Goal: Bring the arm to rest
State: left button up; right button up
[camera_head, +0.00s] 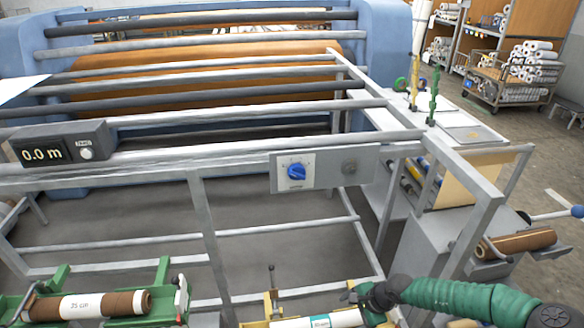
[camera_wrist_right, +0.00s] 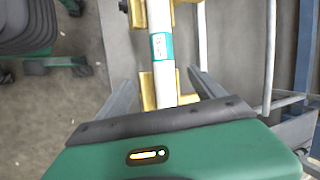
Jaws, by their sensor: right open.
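My right arm comes in from the lower right in the head view, with a green sleeve. Its gripper (camera_head: 358,294) is near a white roll (camera_head: 318,321) with a teal label on a yellow cradle. In the right wrist view the right gripper (camera_wrist_right: 160,76) is open, one finger on each side of the white roll (camera_wrist_right: 160,20) in the picture. I cannot tell how far the fingers are above the roll or whether they touch it. The yellow cradle (camera_wrist_right: 147,92) shows under the roll. My left gripper is not in view.
A metal rail frame (camera_head: 203,215) with a blue-knob switch panel (camera_head: 294,171) and a 0.0 m counter (camera_head: 40,152) stands ahead. A green cradle (camera_head: 172,270) holds a brown roll (camera_head: 45,306) marked 35 cm. A brown roll (camera_head: 515,243) lies at right.

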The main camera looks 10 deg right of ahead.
jog(key=s+a+r+n+t+h+p, duration=0.1)
jog(key=s+a+r+n+p, duration=0.15)
jog(key=r+n, duration=0.4)
jog(key=s+a+r+n+h+p, duration=0.1)
jog(key=s+a+r+n, duration=0.1)
jog(key=a+r+n, duration=0.4)
jog(key=s+d+r+n+g+h+p, duration=0.1)
jog(key=s+d+r+n, duration=0.2)
jog(key=s+r, duration=0.6)
jog(key=s+d, duration=0.1)
jog(key=s, duration=0.3)
jog(key=shift+s+r+g+h+p, duration=0.15)
jog(key=shift+r+g+h+p, duration=0.05)
jog(key=shift+g+h+p, duration=0.1)
jog(key=shift+d, duration=0.2)
jog(key=shift+a, duration=0.1)
